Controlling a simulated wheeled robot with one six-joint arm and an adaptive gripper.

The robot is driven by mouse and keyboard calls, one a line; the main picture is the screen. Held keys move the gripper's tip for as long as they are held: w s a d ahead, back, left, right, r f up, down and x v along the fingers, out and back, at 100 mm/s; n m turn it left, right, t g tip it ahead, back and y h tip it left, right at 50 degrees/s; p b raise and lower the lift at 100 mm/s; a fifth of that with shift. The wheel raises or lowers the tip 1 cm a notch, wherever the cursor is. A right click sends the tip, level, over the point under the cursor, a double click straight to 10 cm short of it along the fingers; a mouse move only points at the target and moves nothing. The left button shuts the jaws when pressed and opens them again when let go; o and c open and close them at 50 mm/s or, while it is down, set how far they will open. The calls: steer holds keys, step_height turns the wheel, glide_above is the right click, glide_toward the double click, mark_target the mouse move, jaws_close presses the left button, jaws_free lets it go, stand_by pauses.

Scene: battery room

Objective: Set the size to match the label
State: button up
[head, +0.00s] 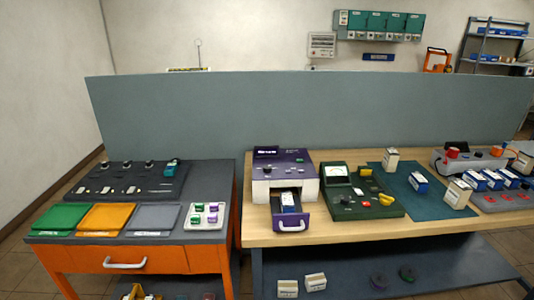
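A purple and white device (285,172) stands on the wooden bench, with a small lit display (267,152) and small controls on its sloped top. Its front drawer (291,223) is pulled out by a white handle and holds a dark blue-and-white battery-like block (290,202). The size setting and any label text are too small to read. A green tester (358,195) with a dial gauge, a yellow part and red and yellow knobs stands to its right. My gripper is not in view.
An orange bench (140,259) at left carries green, orange and grey mats, a white tray (206,216) and a dark control panel (128,180). Boxes, blue batteries and a grey unit (468,161) occupy the right. A grey partition (300,112) stands behind. Boxes lie on the lower shelf.

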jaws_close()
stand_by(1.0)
